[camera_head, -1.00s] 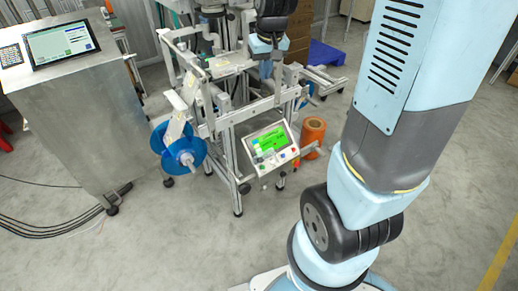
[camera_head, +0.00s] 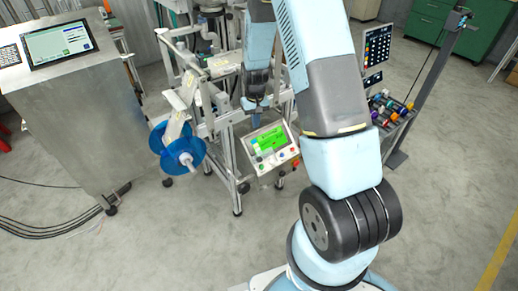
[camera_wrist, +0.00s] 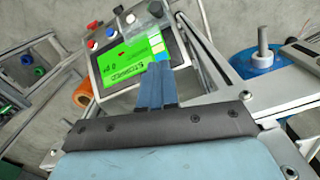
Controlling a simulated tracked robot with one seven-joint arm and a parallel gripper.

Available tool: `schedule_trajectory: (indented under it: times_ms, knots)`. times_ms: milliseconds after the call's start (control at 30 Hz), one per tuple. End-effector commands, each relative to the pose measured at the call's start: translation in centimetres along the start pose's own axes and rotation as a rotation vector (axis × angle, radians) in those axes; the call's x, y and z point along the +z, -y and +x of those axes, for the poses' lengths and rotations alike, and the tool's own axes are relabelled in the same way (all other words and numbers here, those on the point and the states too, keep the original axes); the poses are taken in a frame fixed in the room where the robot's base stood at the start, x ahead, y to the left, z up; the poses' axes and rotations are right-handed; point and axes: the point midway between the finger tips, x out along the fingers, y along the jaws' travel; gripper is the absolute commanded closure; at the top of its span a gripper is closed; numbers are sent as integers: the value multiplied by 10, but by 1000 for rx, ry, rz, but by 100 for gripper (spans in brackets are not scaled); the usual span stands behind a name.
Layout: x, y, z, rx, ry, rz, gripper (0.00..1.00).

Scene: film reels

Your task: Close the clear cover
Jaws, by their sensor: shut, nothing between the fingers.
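My gripper (camera_head: 254,121) is shut and empty, with its fingers just above and behind the control panel (camera_head: 270,145) of the reel machine (camera_head: 222,122). In the wrist view, the blue fingers of my gripper (camera_wrist: 160,64) lie together and overlap the near edge of the panel's green screen (camera_wrist: 128,66). I cannot tell whether they touch it.
A blue reel (camera_head: 178,150) sits on the machine's left side. A steel cabinet with a monitor (camera_head: 58,43) stands at left. A rack of coloured spools (camera_head: 391,108) stands at right. An orange roll (camera_wrist: 83,94) shows in the wrist view.

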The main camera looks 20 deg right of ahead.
Motion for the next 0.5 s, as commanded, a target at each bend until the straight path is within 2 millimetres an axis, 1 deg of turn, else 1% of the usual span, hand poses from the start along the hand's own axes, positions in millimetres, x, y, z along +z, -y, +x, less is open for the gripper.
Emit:
schedule_trajectory:
  times_ms: [167, 267, 500]
  knots:
    - [0, 0, 14, 0, 6, 0, 100]
    - [0, 0, 26, 0, 6, 0, 100]
    - [0, 0, 64, 0, 6, 0, 100]
